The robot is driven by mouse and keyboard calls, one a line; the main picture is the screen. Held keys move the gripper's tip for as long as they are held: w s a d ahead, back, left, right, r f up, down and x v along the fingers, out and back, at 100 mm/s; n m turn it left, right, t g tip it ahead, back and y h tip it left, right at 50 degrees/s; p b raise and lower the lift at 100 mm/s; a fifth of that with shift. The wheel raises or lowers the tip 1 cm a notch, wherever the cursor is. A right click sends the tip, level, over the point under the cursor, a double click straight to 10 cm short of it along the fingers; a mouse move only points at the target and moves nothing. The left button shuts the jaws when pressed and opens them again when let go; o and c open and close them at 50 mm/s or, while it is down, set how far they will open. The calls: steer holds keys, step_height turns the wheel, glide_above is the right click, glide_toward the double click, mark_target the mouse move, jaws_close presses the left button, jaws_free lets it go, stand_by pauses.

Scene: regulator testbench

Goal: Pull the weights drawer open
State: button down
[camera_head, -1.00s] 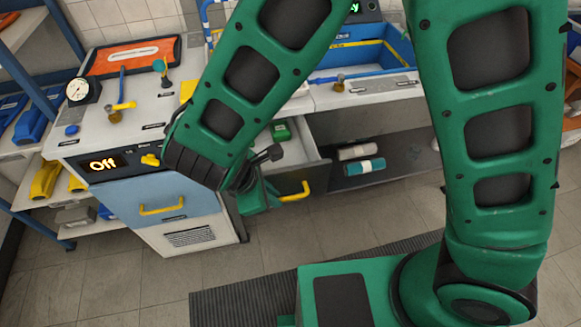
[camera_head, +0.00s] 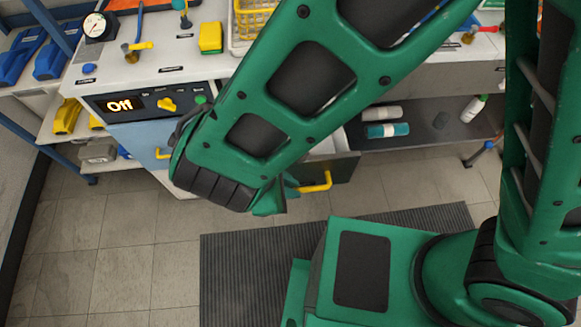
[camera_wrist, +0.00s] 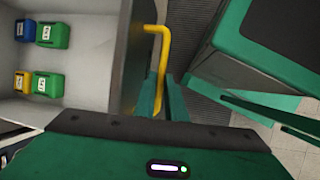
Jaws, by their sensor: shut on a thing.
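The weights drawer stands open, its grey front panel (camera_wrist: 130,60) facing me and its inside visible on the left of the wrist view. Small blue, green and yellow weights (camera_wrist: 48,60) sit in it. The drawer's yellow handle (camera_wrist: 162,45) runs down between the two green fingers of my gripper (camera_wrist: 163,98), which is shut on it. In the head view the handle (camera_head: 316,183) shows just right of my gripper (camera_head: 275,197). My forearm hides most of the drawer and the fingertips there.
An open shelf (camera_head: 425,130) with bottles lies to the right. The tiled floor and dark ribbed mat (camera_head: 250,270) in front are clear.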

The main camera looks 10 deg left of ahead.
steer(key=c, duration=1.8)
jaws_free()
steer(key=v, duration=1.1)
steer(key=shift+w+d, duration=0.1)
